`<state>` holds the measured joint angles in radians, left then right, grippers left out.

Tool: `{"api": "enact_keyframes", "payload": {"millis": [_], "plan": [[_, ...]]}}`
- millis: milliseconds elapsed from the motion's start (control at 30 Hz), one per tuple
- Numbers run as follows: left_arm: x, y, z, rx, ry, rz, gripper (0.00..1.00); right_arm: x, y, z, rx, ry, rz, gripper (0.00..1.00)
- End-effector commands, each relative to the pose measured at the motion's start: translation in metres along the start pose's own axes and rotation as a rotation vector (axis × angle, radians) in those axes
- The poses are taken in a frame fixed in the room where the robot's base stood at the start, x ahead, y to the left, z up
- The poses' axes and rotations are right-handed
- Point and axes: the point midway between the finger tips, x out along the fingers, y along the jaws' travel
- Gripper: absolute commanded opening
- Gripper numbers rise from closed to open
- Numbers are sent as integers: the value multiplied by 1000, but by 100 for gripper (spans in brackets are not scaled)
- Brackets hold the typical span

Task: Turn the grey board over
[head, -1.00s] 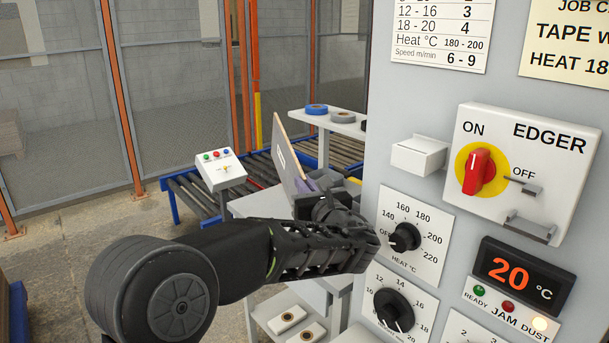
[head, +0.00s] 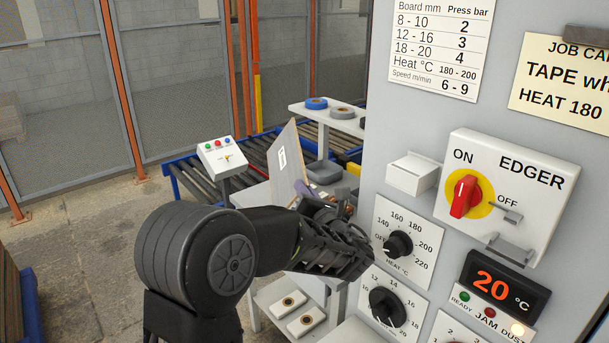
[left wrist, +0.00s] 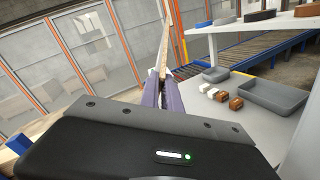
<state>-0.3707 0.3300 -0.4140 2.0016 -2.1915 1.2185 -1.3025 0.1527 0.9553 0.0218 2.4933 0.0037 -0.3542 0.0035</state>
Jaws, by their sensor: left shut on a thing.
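The grey board (head: 286,160) stands tilted up on edge beyond my left arm in the head view, its broad face with a small white label turned to the left. In the left wrist view the board (left wrist: 164,50) shows edge-on as a thin strip rising from between the fingers. My left gripper (left wrist: 163,82) is shut on the board near its lower edge; in the head view its fingers are mostly hidden behind the wrist. My right gripper is in neither view.
The edger panel (head: 440,130) with knobs and a red switch stands close on the right. A grey tray (left wrist: 272,96) and several small blocks lie on the table (left wrist: 235,135). A shelf (head: 335,117) holds tape rolls. A roller conveyor (head: 185,180) and a button box (head: 221,155) stand behind.

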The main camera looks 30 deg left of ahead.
Motion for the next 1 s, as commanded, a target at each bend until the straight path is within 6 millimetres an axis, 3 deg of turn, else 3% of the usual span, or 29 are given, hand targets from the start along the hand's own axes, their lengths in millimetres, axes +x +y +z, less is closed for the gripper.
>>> {"api": "enact_keyframes", "payload": {"millis": [33, 533, 800, 1000], "plan": [[0, 4, 7, 41, -1, 1, 0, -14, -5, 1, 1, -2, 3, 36], [0, 3, 7, 488, -1, 0, 0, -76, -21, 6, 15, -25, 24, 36], [0, 0, 1, 965, -2, 2, 0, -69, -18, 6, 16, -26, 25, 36], [0, 1, 1, 1065, 0, 3, 0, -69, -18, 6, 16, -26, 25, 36]]}}
